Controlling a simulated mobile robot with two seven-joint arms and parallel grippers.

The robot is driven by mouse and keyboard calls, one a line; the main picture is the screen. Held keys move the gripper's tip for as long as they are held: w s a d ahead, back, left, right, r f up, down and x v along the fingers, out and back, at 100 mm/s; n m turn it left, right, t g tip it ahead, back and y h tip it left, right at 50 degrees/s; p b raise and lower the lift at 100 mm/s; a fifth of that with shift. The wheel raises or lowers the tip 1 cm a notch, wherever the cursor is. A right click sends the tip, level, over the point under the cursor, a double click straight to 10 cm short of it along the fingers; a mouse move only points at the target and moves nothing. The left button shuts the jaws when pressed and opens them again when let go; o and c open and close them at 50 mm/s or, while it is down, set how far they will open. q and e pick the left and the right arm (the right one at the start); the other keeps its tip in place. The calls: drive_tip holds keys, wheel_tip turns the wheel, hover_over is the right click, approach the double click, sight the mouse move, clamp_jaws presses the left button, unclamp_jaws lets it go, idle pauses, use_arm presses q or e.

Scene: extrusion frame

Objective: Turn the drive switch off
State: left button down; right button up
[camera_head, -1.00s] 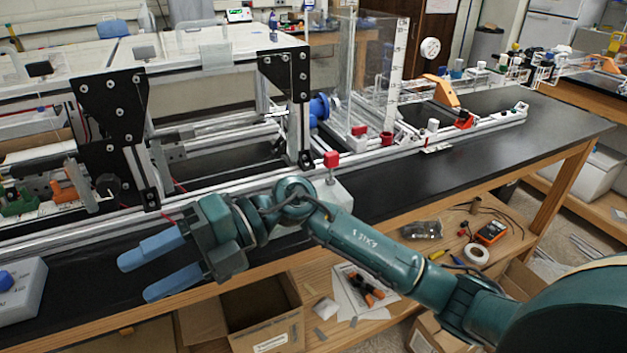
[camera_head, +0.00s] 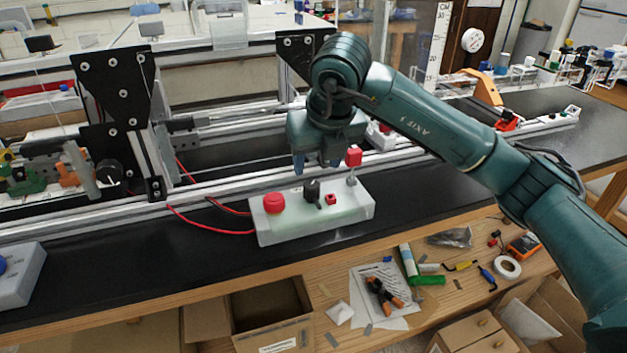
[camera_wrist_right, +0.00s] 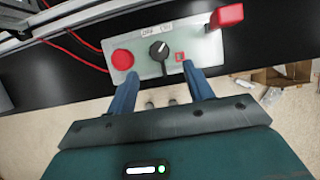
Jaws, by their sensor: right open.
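A pale control box (camera_head: 335,225) stands on the black bench top. It carries a red mushroom button (camera_head: 273,202), a black rotary knob (camera_head: 312,192), a small red button (camera_head: 330,199) and an upright red-topped part (camera_head: 353,157). In the right wrist view an OFF/ON label sits above the black knob (camera_wrist_right: 159,50), whose white mark seems to lean up and right, toward ON. My right gripper (camera_head: 317,165) is open and empty, pointing down near the knob. In the wrist view its fingers (camera_wrist_right: 162,86) lie left and right of the knob's line, not visibly touching it. My left gripper is out of view.
Red wires (camera_head: 213,222) run left from the box. An aluminium extrusion rail (camera_head: 110,213) lies along the bench behind it. Another box with a blue button (camera_head: 22,275) stands at the left.

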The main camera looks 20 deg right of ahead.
sight(312, 185)
drive_tip(key=x, duration=0.8)
drive_tip(key=shift+p, duration=0.35)
drive_tip(key=shift+c, duration=0.2)
drive_tip(key=c, duration=0.9)
drive_tip(key=shift+c, duration=0.2)
